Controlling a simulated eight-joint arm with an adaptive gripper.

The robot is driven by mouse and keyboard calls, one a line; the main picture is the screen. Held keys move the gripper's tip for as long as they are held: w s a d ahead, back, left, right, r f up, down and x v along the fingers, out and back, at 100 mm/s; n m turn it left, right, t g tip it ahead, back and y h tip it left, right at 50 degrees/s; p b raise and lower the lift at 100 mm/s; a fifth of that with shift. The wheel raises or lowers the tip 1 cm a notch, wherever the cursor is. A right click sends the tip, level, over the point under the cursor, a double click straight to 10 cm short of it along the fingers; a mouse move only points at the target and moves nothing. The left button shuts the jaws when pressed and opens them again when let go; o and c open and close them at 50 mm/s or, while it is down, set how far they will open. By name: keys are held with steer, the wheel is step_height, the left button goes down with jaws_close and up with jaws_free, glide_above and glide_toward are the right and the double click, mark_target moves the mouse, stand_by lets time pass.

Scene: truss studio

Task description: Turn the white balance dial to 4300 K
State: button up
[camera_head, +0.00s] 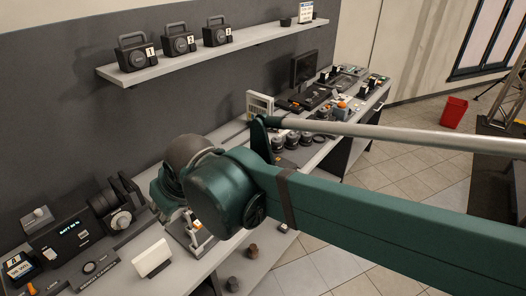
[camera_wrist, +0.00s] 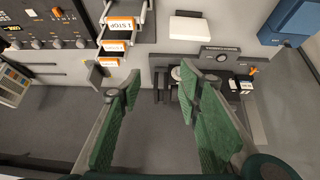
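A small round dial on a dark labelled plate (camera_head: 90,268) lies on the bench at the lower left of the head view; its lettering is too small to read. A similar dark plate with a dial (camera_wrist: 221,57) shows right of centre in the wrist view. I cannot tell the dial's setting. My gripper (camera_wrist: 155,86) has its two green fingers spread wide, with nothing held between them. The dial plate is beyond and to the right of the right finger, apart from it. In the head view my arm hides most of the gripper.
Orange-labelled filter holders (camera_wrist: 118,48) are near my left finger. A shelf (camera_head: 190,60) with numbered black units hangs above. A red bin (camera_head: 453,112) stands on the floor.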

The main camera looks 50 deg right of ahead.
steer(key=w+d+g, duration=0.1)
steer(key=w+d, duration=0.5)
steer(key=d, duration=0.3)
steer(key=w+d+m+g+h+p, duration=0.1)
steer(key=w+d, duration=0.6)
steer(key=d, duration=0.2)
steer(key=w+d+g, duration=0.2)
steer(key=w+d, duration=0.4)
steer(key=d, duration=0.4)
steer(key=d+f+g, duration=0.1)
steer(key=d+f, duration=0.5)
steer(key=d, duration=0.5)
steer(key=d+f+p, duration=0.1)
steer(key=d+f, duration=0.5)
steer(key=d, duration=0.5)
steer(key=d+f+m+g, duration=0.1)
steer(key=d+f, duration=0.6)
steer(key=d, duration=0.4)
steer(key=shift+w+g+y+p, duration=0.3)
steer(key=shift+w+y+p, duration=0.05)
steer(key=shift+w+y, duration=0.05)
steer(key=shift+s+d+f, duration=0.15)
steer(key=shift+d+f, duration=0.2)
steer(key=shift+f, duration=0.05)
steer(key=shift+d+f, duration=0.2)
steer(key=shift+f, duration=3.65)
steer(key=shift+c, duration=0.3)
